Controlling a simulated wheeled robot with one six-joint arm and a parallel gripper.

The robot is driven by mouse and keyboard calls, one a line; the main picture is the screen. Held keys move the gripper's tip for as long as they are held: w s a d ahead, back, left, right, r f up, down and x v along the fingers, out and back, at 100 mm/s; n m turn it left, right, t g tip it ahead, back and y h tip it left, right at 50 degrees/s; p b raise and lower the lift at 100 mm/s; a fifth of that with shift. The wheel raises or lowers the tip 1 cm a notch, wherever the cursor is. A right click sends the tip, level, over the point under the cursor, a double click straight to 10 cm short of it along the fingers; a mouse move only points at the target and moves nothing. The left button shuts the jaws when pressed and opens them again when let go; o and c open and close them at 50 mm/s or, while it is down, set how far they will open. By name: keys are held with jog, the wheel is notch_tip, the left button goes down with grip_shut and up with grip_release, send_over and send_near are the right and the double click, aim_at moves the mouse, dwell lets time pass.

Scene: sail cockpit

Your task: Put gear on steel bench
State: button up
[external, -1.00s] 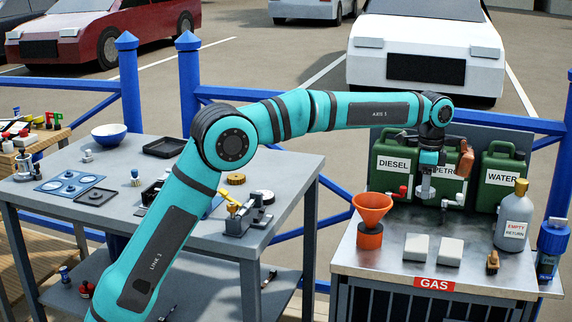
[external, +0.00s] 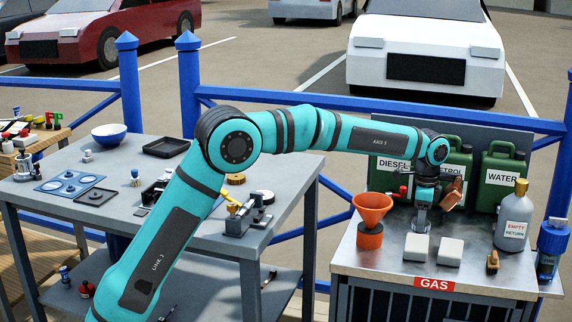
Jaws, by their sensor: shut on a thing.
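My gripper (external: 421,226) points down over the metal-topped GAS cabinet (external: 355,262), at the right. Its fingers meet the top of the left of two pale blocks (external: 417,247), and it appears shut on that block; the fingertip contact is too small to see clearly. The block appears to rest on the cabinet top. A brass toothed gear (external: 236,179) lies on the grey steel bench (external: 290,168) at the left, far from my gripper. My forearm reaches across above the bench.
The second pale block (external: 450,251) stands just right of the first. An orange funnel (external: 372,204) is left of my gripper, and a grey bottle (external: 514,215) is to the right. Green cans (external: 500,178) stand behind. The bench's right front corner holds a small vise (external: 245,216).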

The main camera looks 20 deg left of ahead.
jog(key=o, duration=1.1)
jog(key=shift+f, duration=0.1)
notch_tip(320, 180, up, 12)
jog(key=shift+r, duration=0.15)
